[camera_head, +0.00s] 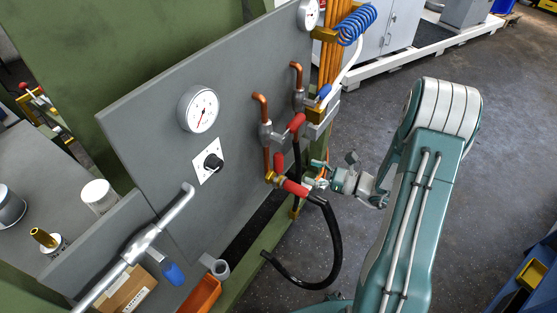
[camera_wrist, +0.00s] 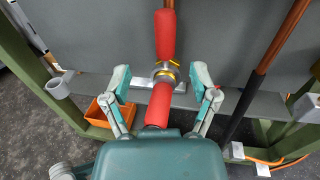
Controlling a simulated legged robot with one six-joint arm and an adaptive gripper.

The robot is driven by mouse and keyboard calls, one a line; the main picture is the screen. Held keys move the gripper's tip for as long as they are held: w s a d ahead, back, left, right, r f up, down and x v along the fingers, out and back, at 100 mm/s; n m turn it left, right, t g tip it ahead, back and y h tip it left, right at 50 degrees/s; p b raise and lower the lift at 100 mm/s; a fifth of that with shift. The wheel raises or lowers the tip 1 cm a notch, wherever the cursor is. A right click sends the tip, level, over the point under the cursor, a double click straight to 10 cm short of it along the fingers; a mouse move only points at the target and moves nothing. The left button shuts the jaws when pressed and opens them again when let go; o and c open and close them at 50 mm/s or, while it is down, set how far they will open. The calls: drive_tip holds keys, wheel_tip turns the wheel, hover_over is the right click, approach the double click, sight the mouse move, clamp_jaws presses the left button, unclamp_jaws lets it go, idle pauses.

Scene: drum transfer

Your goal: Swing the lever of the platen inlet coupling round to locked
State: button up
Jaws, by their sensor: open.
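The platen inlet coupling (camera_wrist: 166,71) is a brass-coloured joint with yellow parts. In the wrist view it lies between my open fingertips, with a red sleeve (camera_wrist: 166,35) above it and another red sleeve (camera_wrist: 159,104) below. In the head view the coupling (camera_head: 270,177) is low on the grey panel, with a red-sleeved end (camera_head: 291,187) running right to a black hose. My gripper (camera_wrist: 161,78) is open, one finger on each side of the coupling and lower sleeve, with gaps showing. It also shows in the head view (camera_head: 318,181). I cannot tell the lever's angle.
The grey panel (camera_head: 150,125) carries a gauge (camera_head: 199,109), a knob (camera_head: 212,162) and copper pipes (camera_head: 261,105). The black hose (camera_head: 334,250) loops below the coupling. An orange bin (camera_head: 201,295) sits at the panel's foot. Open floor lies to the right.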

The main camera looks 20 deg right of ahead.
sight(278, 161)
drive_tip(key=shift+m, duration=0.3)
drive_tip(key=x, duration=1)
drive_tip(key=shift+w+f, duration=0.25)
drive_tip(key=shift+w, duration=0.2)
clamp_jaws()
